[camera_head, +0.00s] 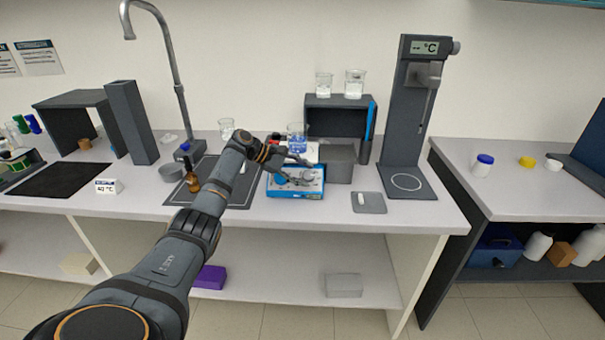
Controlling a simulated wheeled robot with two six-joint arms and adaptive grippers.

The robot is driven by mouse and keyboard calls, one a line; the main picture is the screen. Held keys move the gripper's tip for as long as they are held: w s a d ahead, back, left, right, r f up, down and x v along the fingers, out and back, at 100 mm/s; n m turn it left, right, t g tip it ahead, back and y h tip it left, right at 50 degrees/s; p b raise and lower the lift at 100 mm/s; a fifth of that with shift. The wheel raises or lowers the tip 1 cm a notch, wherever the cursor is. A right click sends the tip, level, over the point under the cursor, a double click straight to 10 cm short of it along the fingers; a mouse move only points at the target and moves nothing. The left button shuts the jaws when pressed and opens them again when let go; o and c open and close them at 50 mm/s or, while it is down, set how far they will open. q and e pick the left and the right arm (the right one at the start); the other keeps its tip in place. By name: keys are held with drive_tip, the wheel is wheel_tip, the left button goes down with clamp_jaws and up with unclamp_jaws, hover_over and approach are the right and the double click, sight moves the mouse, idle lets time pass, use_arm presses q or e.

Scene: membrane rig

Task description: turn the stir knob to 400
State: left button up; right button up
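A blue and white stirrer unit (311,191) stands on the bench in the middle of the view. A beaker of blue liquid (297,138) stands on its plate. My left gripper (305,180) is in front of the stirrer's front panel. It covers part of that panel, so the stir knob and its scale cannot be made out. Whether the fingers touch the knob, and how far they are apart, is too small to tell. My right gripper is not in view.
A tall dark stand (405,110) with a °C display is farther right. A brown bottle (192,180) stands left on a dark mat.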

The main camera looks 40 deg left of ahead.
use_arm(q)
drive_tip(key=shift+o, duration=0.3)
drive_tip(key=shift+s, duration=0.1)
drive_tip(key=v, duration=1.2)
